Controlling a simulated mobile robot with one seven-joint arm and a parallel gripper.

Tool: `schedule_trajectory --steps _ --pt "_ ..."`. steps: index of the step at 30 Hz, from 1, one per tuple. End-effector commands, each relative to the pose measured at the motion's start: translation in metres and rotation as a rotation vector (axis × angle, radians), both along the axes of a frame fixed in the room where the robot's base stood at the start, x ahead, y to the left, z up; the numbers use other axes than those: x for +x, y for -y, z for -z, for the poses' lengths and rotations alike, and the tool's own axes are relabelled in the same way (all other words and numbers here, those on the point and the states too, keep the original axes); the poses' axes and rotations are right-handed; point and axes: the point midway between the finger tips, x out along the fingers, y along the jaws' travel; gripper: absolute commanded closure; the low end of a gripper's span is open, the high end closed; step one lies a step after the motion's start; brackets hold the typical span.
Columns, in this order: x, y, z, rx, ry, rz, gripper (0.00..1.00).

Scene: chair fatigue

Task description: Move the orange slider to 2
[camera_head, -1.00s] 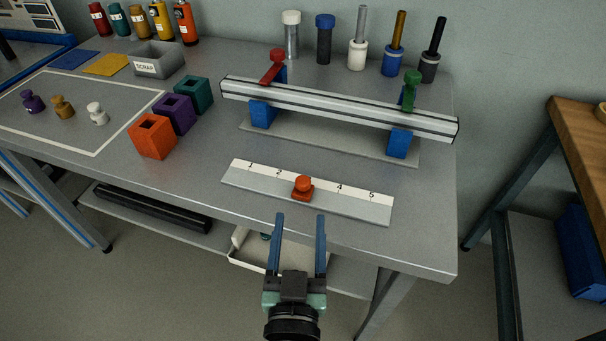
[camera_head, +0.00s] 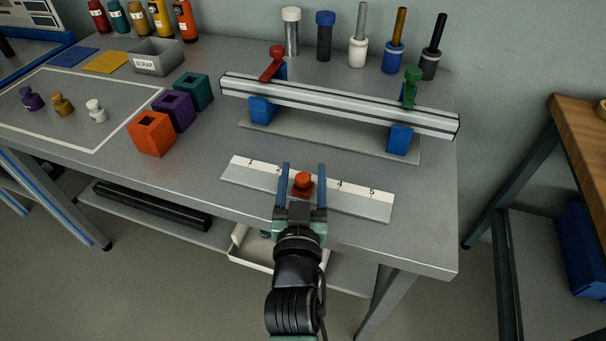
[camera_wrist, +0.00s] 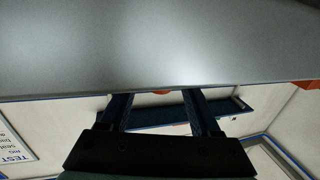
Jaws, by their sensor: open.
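The orange slider (camera_head: 303,181) has a round knob and sits on the pale scale plate (camera_head: 365,205) near the front edge of the bench. It stands between 2 and 4 on the scale, and the 3 is hidden behind it. My gripper (camera_head: 304,169) is open, with one blue finger on each side of the slider. The left finger covers the area around the 2. I cannot tell whether either finger touches the slider. In the wrist view, both fingers (camera_wrist: 158,94) show spread apart, with a small orange patch between their tips.
Behind the scale stands a silver rail (camera_head: 340,107) on blue blocks with a red and a green clamp. Orange, purple and teal boxes (camera_head: 152,134) stand to the left. The bench surface (camera_head: 430,190) right of the scale is clear.

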Motion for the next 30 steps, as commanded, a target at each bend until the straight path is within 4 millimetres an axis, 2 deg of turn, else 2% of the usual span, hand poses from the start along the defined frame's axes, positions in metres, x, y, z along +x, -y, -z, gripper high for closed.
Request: schedule_trajectory --steps 2,12,30 --pt "-0.0001 0.0 -0.0001 0.0 0.0 0.0 0.38" --pt "-0.0003 0.0 -0.0003 0.0 0.001 0.0 0.99" --pt "-0.0004 -0.0001 -0.0003 0.0 0.001 0.0 1.0"
